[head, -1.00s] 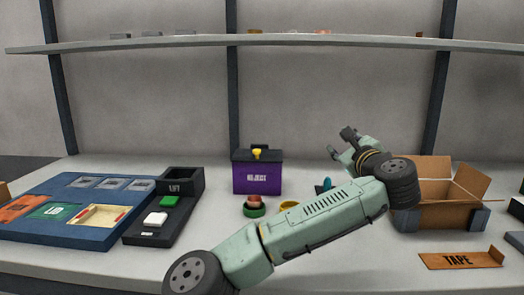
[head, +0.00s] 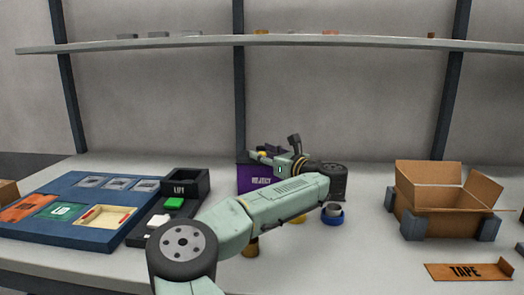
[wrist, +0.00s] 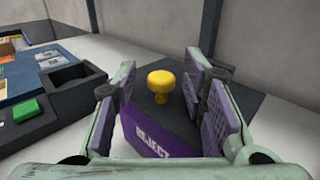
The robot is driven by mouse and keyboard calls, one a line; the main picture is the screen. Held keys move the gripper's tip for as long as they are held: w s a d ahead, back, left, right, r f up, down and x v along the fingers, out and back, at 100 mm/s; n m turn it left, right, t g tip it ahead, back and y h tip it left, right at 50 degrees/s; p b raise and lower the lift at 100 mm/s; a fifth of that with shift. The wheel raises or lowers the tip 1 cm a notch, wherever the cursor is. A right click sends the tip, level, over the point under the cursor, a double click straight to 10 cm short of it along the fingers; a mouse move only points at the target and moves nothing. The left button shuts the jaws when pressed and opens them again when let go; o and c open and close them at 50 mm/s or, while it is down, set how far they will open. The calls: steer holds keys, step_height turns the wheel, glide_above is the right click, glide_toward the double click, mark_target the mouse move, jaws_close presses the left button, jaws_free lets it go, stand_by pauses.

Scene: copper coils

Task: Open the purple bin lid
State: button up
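The purple bin (head: 247,178) with a REJECT label stands at the back middle of the table in the head view, partly hidden by my arm. In the wrist view the purple bin (wrist: 150,138) has a dark flat lid (wrist: 240,105) that lies shut. A yellow knob (wrist: 160,83) stands on the lid. My gripper (head: 274,150) is over the bin in the head view. In the wrist view my gripper (wrist: 160,88) is open, with one finger on each side of the knob. I see a gap between the knob and both fingers.
A black tray marked LIFT (head: 185,183) with a green button (head: 173,203) stands left of the bin. A blue board (head: 60,225) lies further left. An open cardboard box (head: 440,212) stands at right, with a TAPE panel (head: 465,271) in front. A shelf (head: 350,42) runs above.

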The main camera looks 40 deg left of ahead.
steer(key=shift+w+a, duration=0.2)
steer(key=shift+a, duration=0.4)
steer(key=shift+c, duration=0.5)
jaws_close()
